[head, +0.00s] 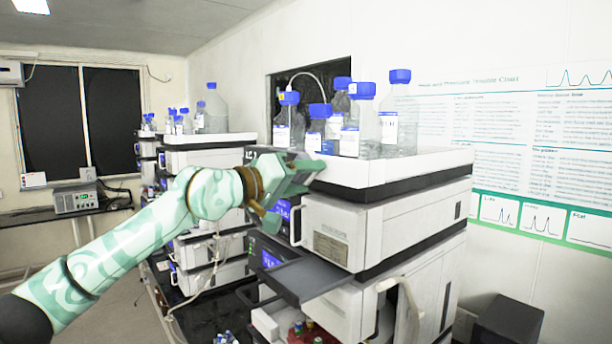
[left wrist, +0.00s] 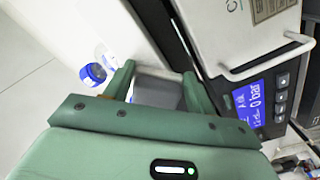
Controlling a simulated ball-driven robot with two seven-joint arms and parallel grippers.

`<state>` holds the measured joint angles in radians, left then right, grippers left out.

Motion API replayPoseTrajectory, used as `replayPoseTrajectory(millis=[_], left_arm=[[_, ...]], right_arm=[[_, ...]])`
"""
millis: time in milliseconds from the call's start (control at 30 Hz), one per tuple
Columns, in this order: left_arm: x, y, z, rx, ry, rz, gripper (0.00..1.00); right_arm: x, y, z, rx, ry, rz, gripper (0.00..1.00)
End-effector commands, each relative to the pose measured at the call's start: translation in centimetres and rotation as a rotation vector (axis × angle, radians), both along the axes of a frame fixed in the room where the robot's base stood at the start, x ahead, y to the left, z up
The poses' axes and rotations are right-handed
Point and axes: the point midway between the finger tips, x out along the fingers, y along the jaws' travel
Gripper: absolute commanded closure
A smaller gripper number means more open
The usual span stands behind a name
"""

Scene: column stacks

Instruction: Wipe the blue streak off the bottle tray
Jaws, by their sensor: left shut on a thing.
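The bottle tray (head: 420,165) is the white tray on top of the near instrument stack in the head view, holding several clear bottles with blue caps. Its white side also shows in the left wrist view (left wrist: 110,32). My left gripper (head: 291,190) is at the tray's front left corner, one finger by the rim and the other lower. In the left wrist view its fingers (left wrist: 158,76) are shut on a grey thing (left wrist: 157,86), which I cannot identify clearly. I cannot make out the blue streak; the gripper covers part of the tray's front. My right gripper is not in view.
Below the tray are stacked instrument modules (head: 345,230) with a lit blue display and a dark pulled-out shelf (head: 305,277). A second stack (head: 205,158) with bottles stands behind my left arm. A wall chart (head: 520,140) hangs at right.

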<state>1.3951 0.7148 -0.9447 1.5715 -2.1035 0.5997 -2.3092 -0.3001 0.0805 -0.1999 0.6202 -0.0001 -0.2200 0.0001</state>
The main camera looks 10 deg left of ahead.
Motion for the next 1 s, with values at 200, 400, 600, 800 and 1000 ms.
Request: replayPoseTrajectory(millis=[200,400,600,800,1000], left_arm=[[-0.7,0.6,-0.2,0.001,-0.002,0.001,0.66],[-2.6,2.1,-0.3,0.000,-0.001,0.001,0.66],[-4.3,3.4,-0.1,-0.001,-0.001,0.000,0.66],[-4.8,3.7,0.0,0.000,0.000,0.000,0.66],[-4.8,3.7,0.0,0.000,0.000,0.000,0.66]], right_arm=[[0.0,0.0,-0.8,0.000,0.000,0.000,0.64],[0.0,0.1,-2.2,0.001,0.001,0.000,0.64],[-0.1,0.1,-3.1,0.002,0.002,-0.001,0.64],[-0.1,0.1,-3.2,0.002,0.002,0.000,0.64],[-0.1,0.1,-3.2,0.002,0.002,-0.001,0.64]])
